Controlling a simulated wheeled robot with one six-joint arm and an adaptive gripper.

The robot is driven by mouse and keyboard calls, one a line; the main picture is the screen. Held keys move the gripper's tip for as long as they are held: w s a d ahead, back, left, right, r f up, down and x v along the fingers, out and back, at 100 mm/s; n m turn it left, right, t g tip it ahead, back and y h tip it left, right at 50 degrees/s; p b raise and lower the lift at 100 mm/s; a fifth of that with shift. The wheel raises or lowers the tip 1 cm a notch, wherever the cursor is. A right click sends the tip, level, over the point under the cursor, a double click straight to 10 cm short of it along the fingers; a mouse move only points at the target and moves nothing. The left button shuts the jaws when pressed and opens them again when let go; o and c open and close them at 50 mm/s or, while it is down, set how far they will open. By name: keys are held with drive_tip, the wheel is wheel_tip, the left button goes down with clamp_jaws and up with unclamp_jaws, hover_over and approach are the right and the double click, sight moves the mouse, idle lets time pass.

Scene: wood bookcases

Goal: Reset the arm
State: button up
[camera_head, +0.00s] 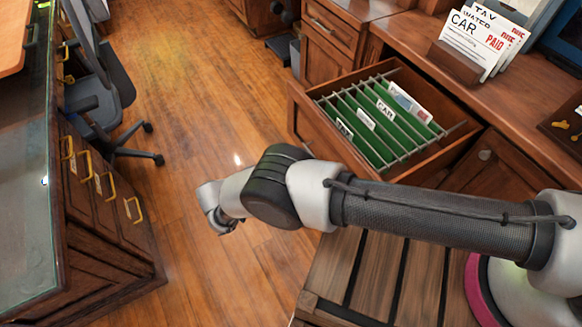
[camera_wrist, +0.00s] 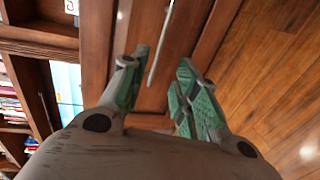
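My arm stretches leftward across the head view, and its wrist end (camera_head: 218,205) hangs over the wood floor. The gripper fingers do not show clearly there. In the wrist view my gripper (camera_wrist: 163,62) is open, with two green-padded fingers apart and nothing between them. A wood front with a thin metal bar handle (camera_wrist: 160,45) lies beyond the fingers. I cannot tell whether they touch it.
An open drawer (camera_head: 297,108) holds green hanging files (camera_head: 362,125) behind my arm. Papers marked CAR (camera_head: 478,38) stand in a wooden holder (camera_head: 455,62) on the counter. An office chair (camera_head: 100,95) and glass-topped desk (camera_head: 25,190) are left. Floor between is clear.

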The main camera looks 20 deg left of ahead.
idle(0.4)
drive_tip(key=w+d+r+m+g, duration=0.2)
drive_tip(key=w+r+g, duration=0.1)
drive_tip(key=w+r, duration=0.55)
drive_tip(key=w+d+r+m+g, duration=0.1)
drive_tip(key=w+d+r+g, duration=0.15)
drive_tip(key=w+r, duration=0.6)
drive_tip(key=w+d+r+m+g+y, duration=0.1)
drive_tip(key=w+d+r+g, duration=0.2)
drive_tip(key=d+r, duration=0.8)
drive_tip(key=w+d+r+m+g+y, duration=0.1)
drive_tip(key=w+d+r+m+g, duration=0.15)
drive_tip(key=d+r, duration=0.9)
drive_tip(key=s+d+r+m+y, duration=0.1)
drive_tip(key=s+d+r+y, duration=0.25)
drive_tip(key=d+r, duration=0.5)
drive_tip(key=s+d+r+m+y, duration=0.15)
drive_tip(key=s+d+r, duration=0.4)
drive_tip(key=d, duration=0.55)
drive_tip(key=s+d+t+y, duration=0.1)
drive_tip(key=s+d, duration=0.4)
drive_tip(key=s, duration=0.3)
drive_tip(key=s+d+m+t+y, duration=0.1)
drive_tip(key=s+d+t, duration=0.1)
drive_tip(key=s+d, duration=0.4)
drive_tip(key=s, duration=0.3)
drive_tip(key=shift+s+r+y, duration=0.15)
drive_tip(key=shift+r+y, duration=0.05)
drive_tip(key=shift+y, duration=0.2)
